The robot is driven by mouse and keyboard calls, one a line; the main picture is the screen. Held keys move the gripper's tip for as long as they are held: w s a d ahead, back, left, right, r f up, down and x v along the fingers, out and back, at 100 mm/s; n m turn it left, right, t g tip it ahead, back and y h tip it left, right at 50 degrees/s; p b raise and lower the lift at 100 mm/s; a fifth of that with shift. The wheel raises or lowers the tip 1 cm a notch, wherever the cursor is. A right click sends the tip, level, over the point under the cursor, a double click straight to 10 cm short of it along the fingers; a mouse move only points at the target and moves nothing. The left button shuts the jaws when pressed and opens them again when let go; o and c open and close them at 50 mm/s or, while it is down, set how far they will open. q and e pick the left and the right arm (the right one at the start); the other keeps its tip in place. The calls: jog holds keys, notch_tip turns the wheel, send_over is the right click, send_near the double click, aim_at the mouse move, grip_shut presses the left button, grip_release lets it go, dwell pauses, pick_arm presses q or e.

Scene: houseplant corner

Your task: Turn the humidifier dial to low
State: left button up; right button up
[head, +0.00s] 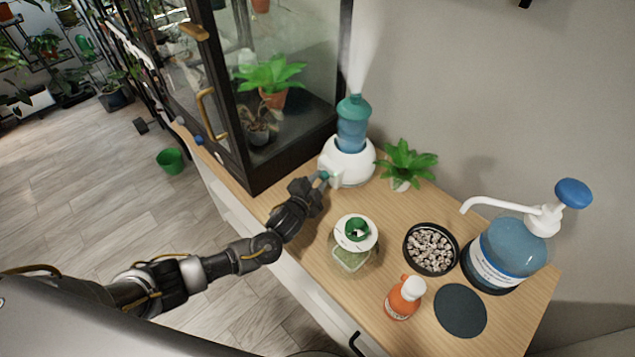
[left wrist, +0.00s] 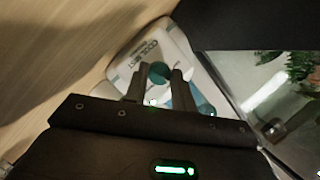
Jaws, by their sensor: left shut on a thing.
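The humidifier (head: 347,167) stands on the wooden cabinet top next to the glass case, with a white base and a teal bottle. Mist rises from its top. My left gripper (head: 322,181) reaches its front and is shut on the teal dial, which shows between the fingers in the left wrist view (left wrist: 160,73). The fingers cover part of the dial, and I cannot read its setting. Lettering shows on the white base in the left wrist view (left wrist: 145,55). My right gripper is not in view.
A glass plant case (head: 290,120) stands close on the left. A small plant (head: 408,160) is right of the humidifier. A jar with a green-centred lid (head: 355,235), a pebble dish (head: 431,249), an orange bottle (head: 403,299), a dark round mat (head: 460,310) and a blue pump bottle (head: 505,250) stand nearer.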

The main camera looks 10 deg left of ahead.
pick_arm(q)
jog(key=shift+m, duration=0.4)
dwell(0.3)
jog(key=o, duration=1)
jog(key=b+v, duration=0.1)
jog(key=v, duration=0.8)
jog(key=shift+s+f, duration=0.1)
jog(key=shift+s, duration=0.3)
jog(key=shift+s+a, duration=0.2)
jog(key=shift+s, duration=0.3)
